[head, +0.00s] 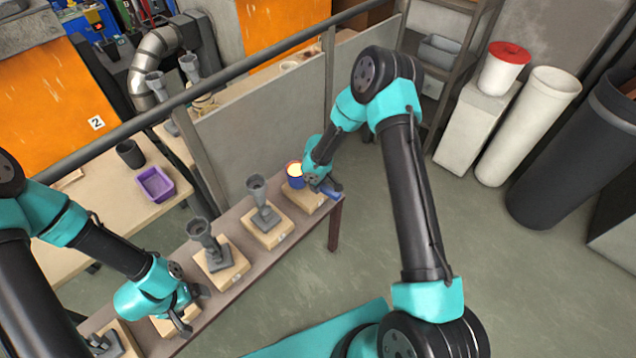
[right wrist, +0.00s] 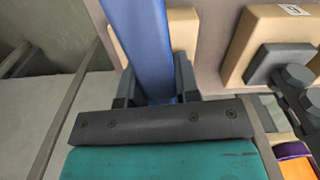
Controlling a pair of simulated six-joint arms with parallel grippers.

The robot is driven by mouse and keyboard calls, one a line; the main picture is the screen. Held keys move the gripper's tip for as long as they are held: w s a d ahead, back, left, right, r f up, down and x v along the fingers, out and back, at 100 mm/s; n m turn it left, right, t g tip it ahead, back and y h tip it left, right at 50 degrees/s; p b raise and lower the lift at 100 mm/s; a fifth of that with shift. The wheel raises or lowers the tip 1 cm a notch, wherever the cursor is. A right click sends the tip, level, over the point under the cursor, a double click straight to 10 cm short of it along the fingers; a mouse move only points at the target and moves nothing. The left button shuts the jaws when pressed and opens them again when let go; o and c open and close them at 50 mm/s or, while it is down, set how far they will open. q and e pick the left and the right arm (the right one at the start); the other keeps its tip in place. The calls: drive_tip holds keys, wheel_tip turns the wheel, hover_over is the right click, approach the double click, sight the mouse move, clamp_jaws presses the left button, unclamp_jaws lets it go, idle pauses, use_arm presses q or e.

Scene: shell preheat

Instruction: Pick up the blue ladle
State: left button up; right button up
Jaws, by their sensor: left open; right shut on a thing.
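The blue ladle (head: 295,181) is at the far right end of the bench, over a wooden block (head: 301,201). Its cup holds something glowing pale yellow. Its blue handle shows beside my right gripper (head: 328,187). In the right wrist view the blue handle (right wrist: 138,38) runs between the fingers of my right gripper (right wrist: 155,88), which is shut on it. I cannot tell whether the ladle rests on the block or hangs just above it. My left gripper (head: 188,314) is open over the near left part of the bench, by another wooden block.
Two grey casting pieces (head: 264,212) (head: 207,244) stand on wooden blocks along the narrow bench. A grey panel and rail (head: 262,130) run behind it. A purple tray (head: 156,185) and a dark cup (head: 130,154) are on the left table. Floor right of the bench is clear.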

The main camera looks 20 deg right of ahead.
drive_tip(key=s+a, duration=0.2)
drive_tip(key=s, duration=0.4)
drive_tip(key=s+a+r, duration=0.1)
drive_tip(key=s+a, duration=0.2)
drive_tip(key=s, duration=0.3)
drive_tip(key=shift+s+a+r, duration=0.2)
drive_tip(key=shift+s+a, duration=0.05)
drive_tip(key=shift+s, duration=0.15)
drive_tip(key=shift+w, duration=0.15)
